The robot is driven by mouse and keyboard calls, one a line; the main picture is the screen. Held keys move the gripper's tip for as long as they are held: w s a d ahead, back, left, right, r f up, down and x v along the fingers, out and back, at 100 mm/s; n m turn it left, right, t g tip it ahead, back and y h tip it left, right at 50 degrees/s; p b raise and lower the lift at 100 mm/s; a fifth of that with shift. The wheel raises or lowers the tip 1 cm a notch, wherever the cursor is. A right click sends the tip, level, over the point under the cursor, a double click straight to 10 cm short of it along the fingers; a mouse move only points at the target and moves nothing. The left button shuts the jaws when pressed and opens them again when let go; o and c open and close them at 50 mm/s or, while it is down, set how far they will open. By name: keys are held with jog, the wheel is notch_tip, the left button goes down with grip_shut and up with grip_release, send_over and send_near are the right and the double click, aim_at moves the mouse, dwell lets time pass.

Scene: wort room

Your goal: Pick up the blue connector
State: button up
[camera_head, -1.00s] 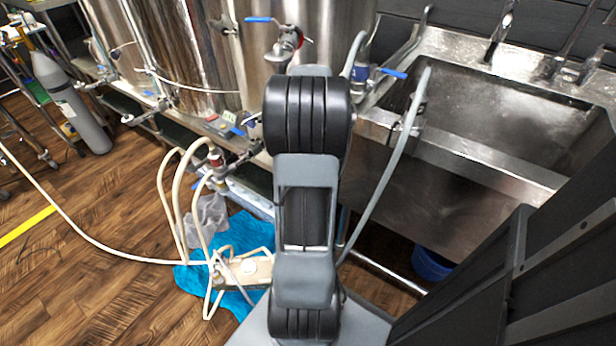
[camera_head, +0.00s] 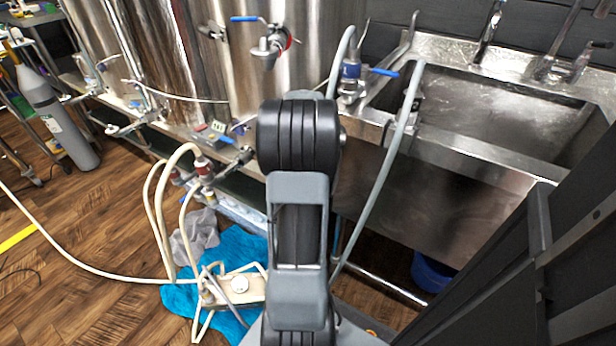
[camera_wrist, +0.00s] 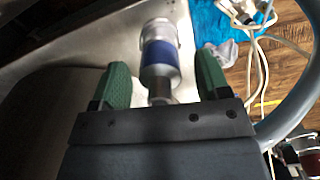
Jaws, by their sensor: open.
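The blue connector (camera_wrist: 160,58) is a silver cylinder with a blue band, seen in the wrist view. It lies between the two green fingers of my gripper (camera_wrist: 163,78), which are open, with a visible gap on each side. Its lower end runs down towards the gripper's dark body, which hides what is below. In the head view what looks like the same blue connector (camera_head: 351,71) stands upright at the left end of the sink, beside a blue-handled valve. My gripper is hidden behind my arm in the head view.
A steel sink (camera_head: 430,140) is at the right, with a grey hose (camera_head: 385,175) hanging along its left side. Steel tanks (camera_head: 290,70) stand behind. Cream hoses (camera_head: 160,215) and a blue cloth (camera_head: 235,250) lie on the wooden floor.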

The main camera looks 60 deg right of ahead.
jog(key=c, duration=1.1)
jog(key=shift+r, duration=0.1)
jog(key=shift+r+p, duration=0.3)
jog(key=shift+r, duration=0.15)
notch_tip(320, 180, up, 3)
jog(key=shift+w+r+p, duration=0.1)
jog(key=shift+p, duration=0.9)
jog(key=w+a+p, duration=0.3)
jog(key=w+a, duration=0.9)
jog(key=shift+w+a+f, duration=0.25)
jog(key=shift+a+f, duration=0.1)
jog(key=shift+a, duration=0.05)
jog(key=shift+r, duration=0.15)
